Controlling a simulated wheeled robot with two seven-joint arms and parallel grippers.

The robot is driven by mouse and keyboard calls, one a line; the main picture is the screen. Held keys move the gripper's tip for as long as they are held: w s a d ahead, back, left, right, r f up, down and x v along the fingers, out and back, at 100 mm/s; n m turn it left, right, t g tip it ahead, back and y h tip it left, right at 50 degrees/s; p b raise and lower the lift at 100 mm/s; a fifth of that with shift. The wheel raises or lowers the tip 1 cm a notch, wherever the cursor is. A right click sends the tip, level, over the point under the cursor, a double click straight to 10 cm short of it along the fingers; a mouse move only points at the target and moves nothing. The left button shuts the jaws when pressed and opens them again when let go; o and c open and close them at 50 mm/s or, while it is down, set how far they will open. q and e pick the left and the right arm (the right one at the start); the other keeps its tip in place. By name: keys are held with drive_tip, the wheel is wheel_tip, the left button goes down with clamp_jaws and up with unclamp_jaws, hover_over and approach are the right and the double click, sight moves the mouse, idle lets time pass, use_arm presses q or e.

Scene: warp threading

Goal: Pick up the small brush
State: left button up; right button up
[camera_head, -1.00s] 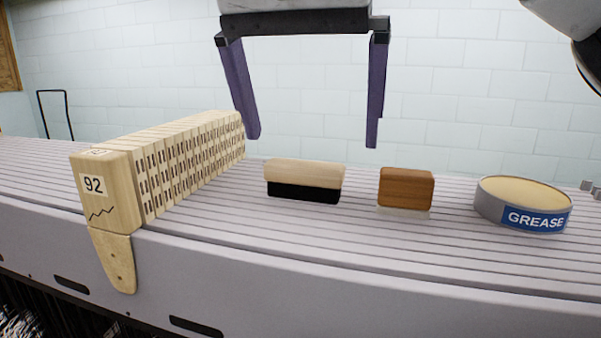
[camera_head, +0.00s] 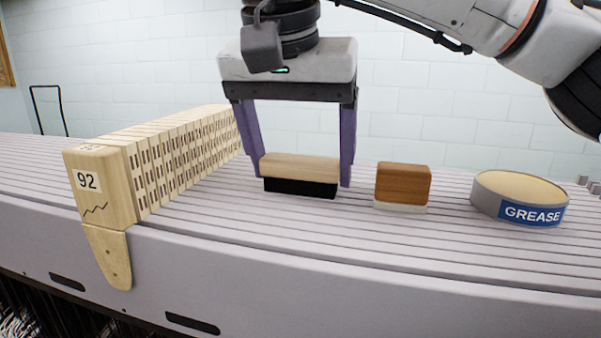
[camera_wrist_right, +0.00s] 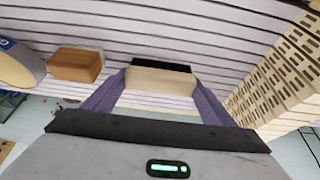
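A brush with a light wooden back and black bristles (camera_head: 300,170) lies bristles down on the ribbed grey surface (camera_head: 320,235). It also shows in the right wrist view (camera_wrist_right: 160,80). My right gripper (camera_head: 300,178) is lowered over it, one purple finger at each end. The fingers look still spread, with no clear grip on the brush. A shorter brown block-like brush with a pale underside (camera_head: 403,184) stands just to the right, outside the gripper. It shows on the left in the wrist view (camera_wrist_right: 76,65). My left gripper is out of view.
A long slotted wooden block row marked 92 (camera_head: 170,160) stands left of the gripper, close to its left finger. A round grease tin (camera_head: 519,198) stands at the right. The surface in front of the brushes is clear.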

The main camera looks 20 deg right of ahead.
sight(301, 158)
drive_tip(key=c, duration=0.5)
wheel_tip(301, 158, up, 10)
drive_tip(key=shift+r, duration=0.1)
idle(0.4)
drive_tip(key=shift+o, duration=1.4)
drive_tip(key=shift+c, duration=0.2)
